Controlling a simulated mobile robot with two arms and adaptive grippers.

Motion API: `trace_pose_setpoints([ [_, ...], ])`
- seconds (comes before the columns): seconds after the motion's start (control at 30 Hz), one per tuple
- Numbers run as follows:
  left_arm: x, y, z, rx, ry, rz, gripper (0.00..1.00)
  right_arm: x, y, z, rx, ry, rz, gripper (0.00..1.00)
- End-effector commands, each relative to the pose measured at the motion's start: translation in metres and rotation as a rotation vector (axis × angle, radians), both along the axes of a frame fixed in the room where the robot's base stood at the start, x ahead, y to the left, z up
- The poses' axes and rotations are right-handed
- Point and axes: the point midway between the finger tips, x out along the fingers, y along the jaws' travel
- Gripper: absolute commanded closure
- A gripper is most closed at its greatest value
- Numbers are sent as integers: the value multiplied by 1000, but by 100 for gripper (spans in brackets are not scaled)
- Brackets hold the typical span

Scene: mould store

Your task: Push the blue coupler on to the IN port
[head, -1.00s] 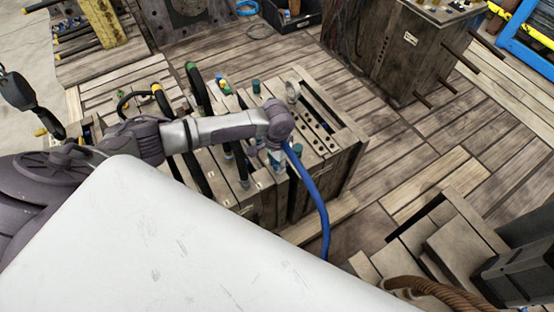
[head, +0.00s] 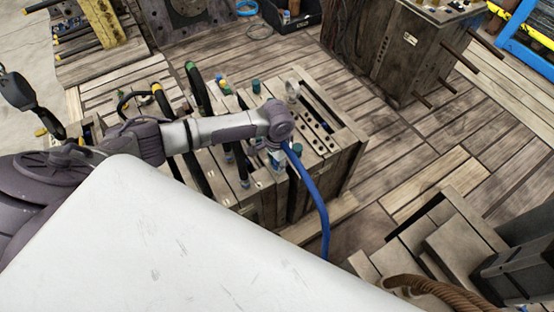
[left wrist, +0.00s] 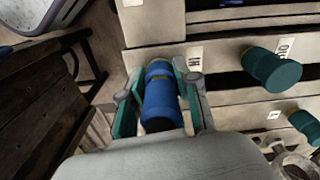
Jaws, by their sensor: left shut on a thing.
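The blue coupler (left wrist: 160,105) is in my left gripper (left wrist: 160,90), between teal-padded fingers that are shut on it. Its far end, with a brass-coloured ring, is at the face of the pale mould block (left wrist: 152,22), just left of the IN label (left wrist: 194,58). The IN port itself is hidden behind the coupler, and I cannot tell whether the coupler is seated. In the head view my left gripper (head: 276,154) is low over the mould's near side, and a blue hose (head: 318,205) curves down from there. My right gripper is not in view.
A dark teal fitting (left wrist: 272,69) sits right of the coupler, near the OUT label (left wrist: 285,47); another teal fitting (left wrist: 304,122) is lower right. Bare plank floor (head: 430,145) lies right of the mould.

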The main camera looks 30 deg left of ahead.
Motion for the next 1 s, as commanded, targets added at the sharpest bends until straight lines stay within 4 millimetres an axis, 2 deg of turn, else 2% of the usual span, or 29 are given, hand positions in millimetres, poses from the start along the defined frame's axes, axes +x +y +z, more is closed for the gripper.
trace_pose_setpoints([
  [0.03,-7,-3,-10,-2,12,-5,100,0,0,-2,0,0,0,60],
  [1.0,-6,-4,-18,-4,10,-5,100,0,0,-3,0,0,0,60],
])
